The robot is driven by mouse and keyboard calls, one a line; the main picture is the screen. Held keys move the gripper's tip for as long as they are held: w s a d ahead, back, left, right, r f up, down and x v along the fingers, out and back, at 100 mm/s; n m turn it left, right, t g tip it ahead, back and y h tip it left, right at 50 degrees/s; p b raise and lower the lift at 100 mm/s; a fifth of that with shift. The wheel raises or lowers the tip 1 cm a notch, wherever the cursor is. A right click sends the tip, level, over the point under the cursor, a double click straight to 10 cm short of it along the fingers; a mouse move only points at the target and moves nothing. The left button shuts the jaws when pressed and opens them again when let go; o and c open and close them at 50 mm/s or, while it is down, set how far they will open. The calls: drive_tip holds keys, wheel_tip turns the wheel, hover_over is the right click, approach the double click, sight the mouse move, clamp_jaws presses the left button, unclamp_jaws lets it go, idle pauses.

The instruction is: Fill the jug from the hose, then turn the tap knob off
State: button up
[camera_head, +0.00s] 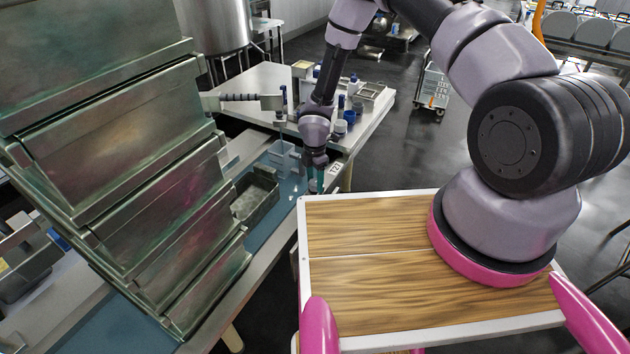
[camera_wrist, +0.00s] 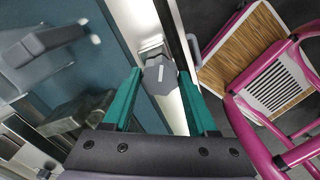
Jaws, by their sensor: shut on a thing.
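A clear, pale-blue jug (camera_head: 283,160) stands on the blue bench top in the head view, just left of my gripper. Its fill level is too small to tell. The grey hose nozzle (camera_head: 271,103), with a dark ribbed handle, is above the jug; it seems to be the grey, blurred shape in the wrist view (camera_wrist: 45,55). My gripper (camera_head: 316,185) points down at the bench's right edge. In the wrist view its teal fingers (camera_wrist: 160,85) are on both sides of the grey tap knob (camera_wrist: 160,76), shut on it. The knob is hidden in the head view.
A grey bin (camera_head: 255,197) stands on the blue bench top (camera_head: 283,210) near the jug. Stacked metal press moulds (camera_head: 120,150) tower on the left. A white table (camera_head: 245,82) with bottles and pots is behind. My wooden-topped base is in front.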

sight(315, 182)
drive_tip(key=shift+n, duration=1)
drive_tip(key=o, duration=1.3)
drive_tip(key=shift+o, duration=0.2)
wheel_tip(315, 182, up, 11)
drive_tip(key=shift+f, duration=0.1)
